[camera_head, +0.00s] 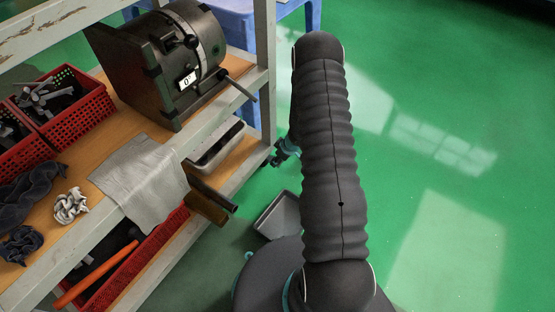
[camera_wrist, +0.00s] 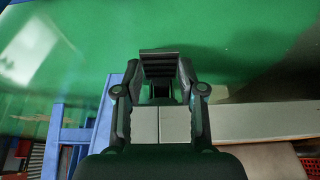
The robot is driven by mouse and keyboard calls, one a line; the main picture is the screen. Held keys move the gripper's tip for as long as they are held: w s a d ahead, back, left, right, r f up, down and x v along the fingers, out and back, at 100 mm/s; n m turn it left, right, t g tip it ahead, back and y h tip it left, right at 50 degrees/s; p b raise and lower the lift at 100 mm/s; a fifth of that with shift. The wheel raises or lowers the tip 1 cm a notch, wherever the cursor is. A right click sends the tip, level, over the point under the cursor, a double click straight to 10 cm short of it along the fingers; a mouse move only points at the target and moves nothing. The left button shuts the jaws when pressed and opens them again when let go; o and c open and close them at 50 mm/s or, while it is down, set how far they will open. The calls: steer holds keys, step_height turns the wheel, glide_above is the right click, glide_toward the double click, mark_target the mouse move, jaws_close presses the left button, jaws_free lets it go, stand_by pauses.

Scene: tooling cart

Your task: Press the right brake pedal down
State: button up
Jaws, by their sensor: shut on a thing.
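In the wrist view, my gripper (camera_wrist: 160,112) is shut, its two dark-jointed sides drawn in around the middle. What lies between the jaws is too dark and covered to make out. A dark ridged part (camera_wrist: 160,61) shows just beyond the middle; I cannot tell whether it is a brake pedal or part of my gripper. In the head view, the grey metal tooling cart (camera_head: 262,50) stands at the left. A dark caster (camera_head: 268,160) shows at the foot of its right corner post. My arm hides the gripper there, and no brake pedal can be made out.
Above the caster are wooden shelves with a dark clamping machine (camera_head: 165,58), a grey cloth (camera_head: 140,178) and red crates (camera_head: 82,108). A grey bin (camera_head: 278,215) stands on the floor beside my base. A blue stand (camera_head: 236,25) is behind the cart. The green floor (camera_head: 450,90) at right is clear.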

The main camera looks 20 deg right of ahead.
steer(key=f+t+b, duration=0.1)
steer(key=b, duration=0.2)
steer(key=shift+s+f+y+b, duration=0.2)
steer(key=shift+y+b, duration=0.1)
steer(key=shift+b, duration=0.1)
steer(key=shift+s+d+f+t+y+b, duration=0.15)
steer(key=shift+f+t+y+b, duration=0.1)
steer(key=shift+t+y+b, duration=0.5)
steer(key=shift+f+t+y, duration=0.15)
steer(key=shift+t+y, duration=0.1)
steer(key=shift+t, duration=0.5)
steer(key=o, duration=1.1)
steer(key=shift+a, duration=0.2)
steer(key=shift+o, duration=0.2)
steer(key=shift+d, duration=0.15)
steer(key=shift+d, duration=0.1)
